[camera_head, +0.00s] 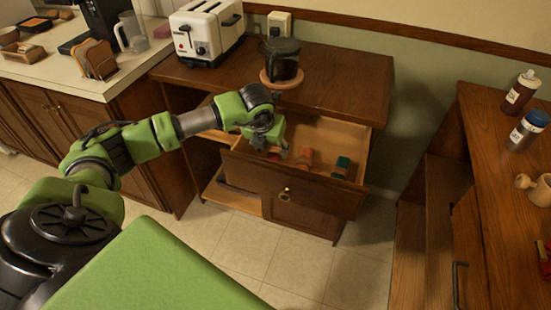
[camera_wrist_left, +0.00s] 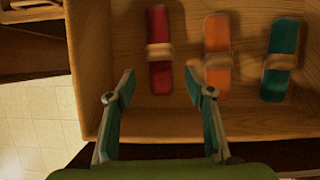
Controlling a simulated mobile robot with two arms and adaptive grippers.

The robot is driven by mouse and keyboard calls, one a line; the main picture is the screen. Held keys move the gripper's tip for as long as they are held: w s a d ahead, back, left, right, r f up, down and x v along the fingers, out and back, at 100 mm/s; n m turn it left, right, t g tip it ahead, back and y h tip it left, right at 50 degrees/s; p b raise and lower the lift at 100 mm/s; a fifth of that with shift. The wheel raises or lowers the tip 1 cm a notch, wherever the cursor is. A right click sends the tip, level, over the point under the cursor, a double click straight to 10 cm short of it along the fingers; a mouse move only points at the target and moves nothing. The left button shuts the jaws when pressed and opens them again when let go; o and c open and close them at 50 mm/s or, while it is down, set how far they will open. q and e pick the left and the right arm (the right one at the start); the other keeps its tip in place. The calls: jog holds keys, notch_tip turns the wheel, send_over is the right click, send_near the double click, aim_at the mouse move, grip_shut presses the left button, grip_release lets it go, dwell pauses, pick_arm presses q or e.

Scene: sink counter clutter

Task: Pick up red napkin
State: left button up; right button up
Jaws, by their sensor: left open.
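The red napkin (camera_wrist_left: 159,50) is rolled in a ring and lies in the open drawer (camera_wrist_left: 88,60), leftmost of three napkins in the left wrist view. My left gripper (camera_wrist_left: 163,85) is open and empty, with its fingers reaching over the drawer's front part, to either side of the red napkin's near end in the picture. In the head view my left gripper (camera_head: 275,147) hangs over the drawer (camera_head: 335,132), and the red napkin is mostly hidden below it. My right gripper is not in view.
An orange napkin (camera_wrist_left: 217,60) and a teal napkin (camera_wrist_left: 280,60) lie to the right of the red one. Above the drawer, the cabinet top holds a toaster (camera_head: 205,35) and a dark glass pot (camera_head: 283,62). A wooden counter (camera_head: 510,150) stands at right.

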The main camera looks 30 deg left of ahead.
aim_at(273, 155)
pick_arm(q)
jog(key=b+x, duration=0.2)
jog(key=x, duration=0.2)
jog(key=shift+w+f+b, duration=0.1)
jog(key=shift+f+b, duration=0.1)
jog(key=shift+b, duration=0.1)
jog(key=shift+w+a+f, duration=0.1)
jog(key=shift+w+f, duration=0.15)
jog(key=shift+f, duration=0.15)
jog(key=shift+r, duration=0.1)
jog(key=c, duration=1.2)
